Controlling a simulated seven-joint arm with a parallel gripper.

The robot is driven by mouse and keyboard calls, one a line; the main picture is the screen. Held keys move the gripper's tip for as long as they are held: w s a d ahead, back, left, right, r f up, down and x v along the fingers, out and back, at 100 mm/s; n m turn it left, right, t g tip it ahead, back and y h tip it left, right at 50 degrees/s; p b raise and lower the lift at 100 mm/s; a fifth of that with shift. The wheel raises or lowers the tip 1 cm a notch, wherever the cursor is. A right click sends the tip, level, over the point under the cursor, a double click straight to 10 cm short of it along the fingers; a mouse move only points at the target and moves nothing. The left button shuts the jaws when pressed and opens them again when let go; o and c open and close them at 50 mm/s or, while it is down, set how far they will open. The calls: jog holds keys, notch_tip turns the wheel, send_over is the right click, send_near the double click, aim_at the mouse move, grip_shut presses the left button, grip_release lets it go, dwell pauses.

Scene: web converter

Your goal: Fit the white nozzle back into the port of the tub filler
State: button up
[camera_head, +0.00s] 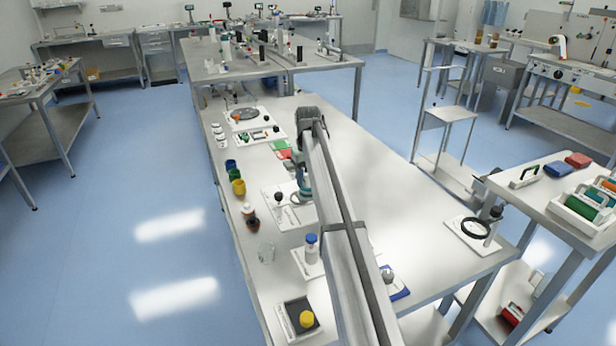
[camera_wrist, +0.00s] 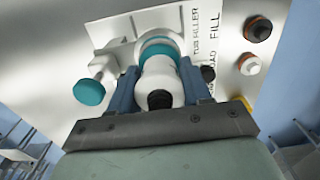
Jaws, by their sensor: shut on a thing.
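My gripper (camera_wrist: 160,86) has its two blue fingers closed around the sides of the white nozzle (camera_wrist: 157,72), whose black end faces the wrist camera. Just beyond the nozzle is the teal-ringed tub filler (camera_wrist: 158,42), which stands on a white plate (camera_wrist: 113,29) lettered "TUB FILLER" and "FILL". The port is hidden, and I cannot tell whether the nozzle sits in it. A white arm with a teal end (camera_wrist: 89,92) sticks out left of the nozzle. In the head view my gripper (camera_head: 302,180) is over the bench, partly hidden by my arm.
The bench (camera_head: 400,222) has other stations around my gripper. Yellow (camera_head: 238,187), green and blue cups stand to its left. Orange (camera_wrist: 249,64) and brown jars lie right in the wrist view.

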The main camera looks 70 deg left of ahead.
jog(key=shift+f, duration=0.1)
jog(key=o, duration=1.4)
notch_tip(320, 180, up, 14)
jog(key=shift+f, duration=0.1)
